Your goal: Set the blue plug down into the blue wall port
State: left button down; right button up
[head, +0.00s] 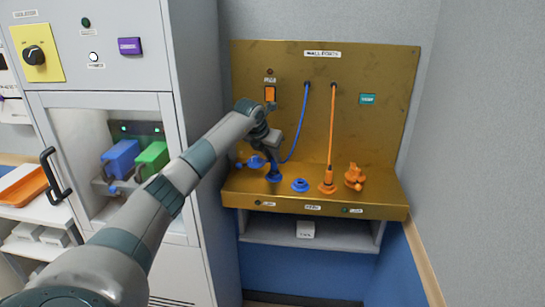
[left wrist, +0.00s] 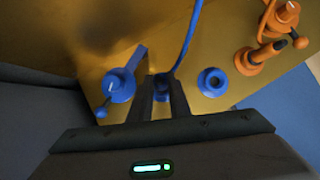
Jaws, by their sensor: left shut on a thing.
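My left gripper (head: 272,148) reaches down over the gold shelf and is shut on the blue plug (head: 274,174). In the left wrist view the blue plug (left wrist: 162,82) shows between the two dark fingers, partly hidden by them, with its blue cable (left wrist: 190,35) running upward. The blue wall port (head: 300,185) is a round ring on the shelf, open and empty, to the right of the plug. It also shows in the left wrist view (left wrist: 212,82), right of the fingers. I cannot tell whether the plug touches the shelf. My right gripper is not in view.
A blue clamp-like fitting (head: 256,162) stands left of the plug. To the right are an orange plug (head: 328,183) with its cable and an orange fitting (head: 354,177). The gold back panel (head: 390,75) rises behind; a grey cabinet (head: 192,120) stands left.

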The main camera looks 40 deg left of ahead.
pick_arm(q)
jog(key=shift+f, duration=0.3)
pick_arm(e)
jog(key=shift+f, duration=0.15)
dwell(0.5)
pick_arm(q)
jog(key=c, duration=1.6)
grip_release()
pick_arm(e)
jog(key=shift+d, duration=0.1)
